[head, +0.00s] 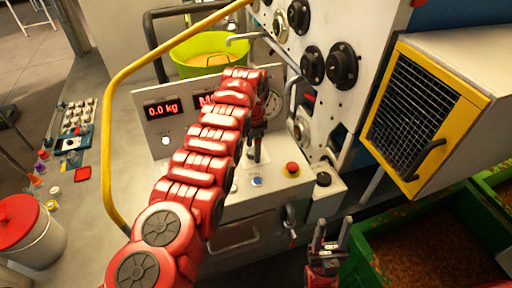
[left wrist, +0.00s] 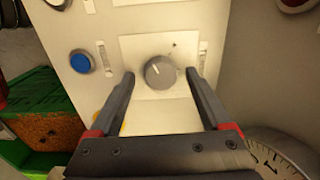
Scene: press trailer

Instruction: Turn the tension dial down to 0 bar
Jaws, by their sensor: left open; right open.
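The tension dial (left wrist: 160,73) is a round grey knob with a white pointer line, on a pale square plate (left wrist: 135,52) in the left wrist view. The pointer is toward the upper left of that picture. My left gripper (left wrist: 161,82) is open, with its two dark fingers on either side of the dial and visible gaps to it. In the head view my left gripper (head: 256,148) points down at the control panel (head: 220,201), and the dial is hidden there. My right gripper (head: 329,236) is open and empty, low in front of the panel.
A blue button (head: 257,181) and red button (head: 292,169) sit on the panel. A round gauge (left wrist: 280,154) is close to my left gripper. A yellow rail (head: 108,130) stands at left. Green crates (head: 366,262) stand at lower right. A display (head: 161,108) reads 0.0 kg.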

